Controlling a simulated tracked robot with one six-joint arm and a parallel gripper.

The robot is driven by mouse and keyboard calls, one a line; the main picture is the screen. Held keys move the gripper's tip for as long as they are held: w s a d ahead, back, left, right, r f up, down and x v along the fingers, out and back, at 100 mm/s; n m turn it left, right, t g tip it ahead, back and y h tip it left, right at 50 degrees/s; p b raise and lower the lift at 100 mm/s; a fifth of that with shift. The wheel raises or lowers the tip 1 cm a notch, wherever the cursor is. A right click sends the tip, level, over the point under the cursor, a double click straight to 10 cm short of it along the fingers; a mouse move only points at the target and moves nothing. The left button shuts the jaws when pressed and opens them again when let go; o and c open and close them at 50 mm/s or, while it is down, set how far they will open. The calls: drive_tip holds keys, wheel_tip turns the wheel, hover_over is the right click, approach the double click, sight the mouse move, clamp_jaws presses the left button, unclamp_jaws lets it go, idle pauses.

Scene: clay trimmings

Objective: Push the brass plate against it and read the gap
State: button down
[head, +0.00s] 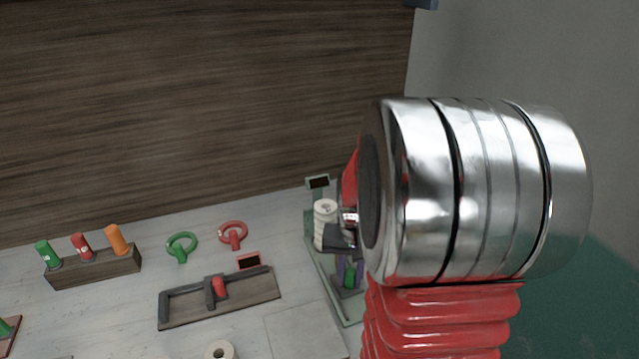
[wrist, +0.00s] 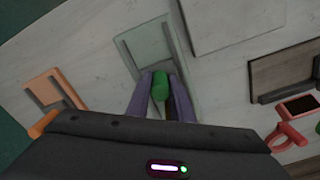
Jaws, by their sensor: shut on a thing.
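My gripper (head: 347,280) reaches down over a pale green gauge board at the right end of the worktop. In the wrist view its two purple fingers (wrist: 162,82) are shut on a green knob (wrist: 160,88). The knob is over the pale green board (wrist: 135,42), which carries a dark grey bar; I cannot tell how the knob joins it. In the head view the board (head: 318,262) is partly hidden by my arm. A small dark display (head: 318,183) stands at its back. No brass plate can be made out, and no reading is legible.
Left are a wooden gauge (head: 185,312) with a red knob, a green ring (head: 181,246), a red ring (head: 233,234) and a rack (head: 95,268) of coloured cylinders. An orange board (wrist: 65,85) lies left in the wrist view.

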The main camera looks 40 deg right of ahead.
drive_tip(key=shift+s, duration=0.2)
idle(0.3)
drive_tip(key=c, duration=0.6)
unclamp_jaws()
drive_tip(key=shift+o, duration=0.2)
drive_tip(key=shift+r, duration=3.5)
drive_tip(key=s+a+r+n+t, duration=0.2)
drive_tip(key=a+r+n, duration=0.2)
drive_tip(key=a, duration=0.7)
drive_tip(key=s+a+r+n+t, duration=0.2)
drive_tip(key=a+r+n, duration=0.3)
drive_tip(key=a, duration=0.6)
drive_tip(key=shift+a+r+t, duration=0.4)
drive_tip(key=shift+r+t, duration=0.05)
drive_tip(key=shift+t, duration=0.35)
